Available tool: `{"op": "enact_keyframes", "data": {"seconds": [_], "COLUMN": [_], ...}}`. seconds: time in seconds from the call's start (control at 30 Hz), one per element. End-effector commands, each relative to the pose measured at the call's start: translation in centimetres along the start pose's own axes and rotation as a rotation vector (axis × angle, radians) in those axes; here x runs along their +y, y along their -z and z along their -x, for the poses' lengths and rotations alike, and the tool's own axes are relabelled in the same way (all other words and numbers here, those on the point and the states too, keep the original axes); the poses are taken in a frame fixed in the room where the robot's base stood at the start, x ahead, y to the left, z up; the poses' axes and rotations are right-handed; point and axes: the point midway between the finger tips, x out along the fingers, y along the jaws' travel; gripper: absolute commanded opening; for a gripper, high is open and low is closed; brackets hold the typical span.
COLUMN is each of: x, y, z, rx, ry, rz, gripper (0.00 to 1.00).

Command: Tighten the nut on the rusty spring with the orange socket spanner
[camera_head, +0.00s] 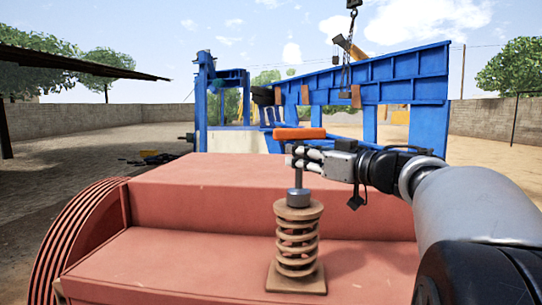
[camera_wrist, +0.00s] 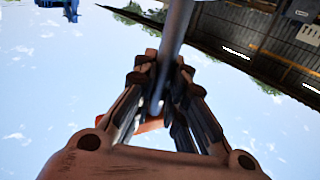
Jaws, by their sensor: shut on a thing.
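The orange socket spanner (camera_head: 299,134) stands upright in the head view, with its orange T-handle on top and a grey shaft below. My gripper (camera_head: 303,158) is shut on its shaft just under the handle. The wrist view shows my fingers (camera_wrist: 158,75) closed around the grey shaft (camera_wrist: 176,25), with a bit of orange (camera_wrist: 150,125) between them. The grey socket (camera_head: 298,197) sits at the top of the rusty spring (camera_head: 297,242), in line with it. The nut cannot be made out; the socket seems to cover it.
The spring stands on a square foot on the lower step of the red machine body (camera_head: 180,262). A higher red step (camera_head: 210,185) rises behind it. A ribbed red wheel (camera_head: 80,240) is at the left. Blue steel frames (camera_head: 370,80) stand farther back.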

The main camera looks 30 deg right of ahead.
Motion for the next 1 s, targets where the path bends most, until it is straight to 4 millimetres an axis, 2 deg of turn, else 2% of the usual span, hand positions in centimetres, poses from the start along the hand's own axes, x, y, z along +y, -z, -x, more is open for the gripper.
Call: {"op": "enact_keyframes", "data": {"seconds": [0.83,1.0], "x": [-0.03,-0.33], "y": [-0.41,-0.34], "z": [0.01,-0.01], "rx": [0.002,0.004], "ry": [0.000,-0.080], "rz": [0.001,0.004], "gripper": [0.00,0.00]}}
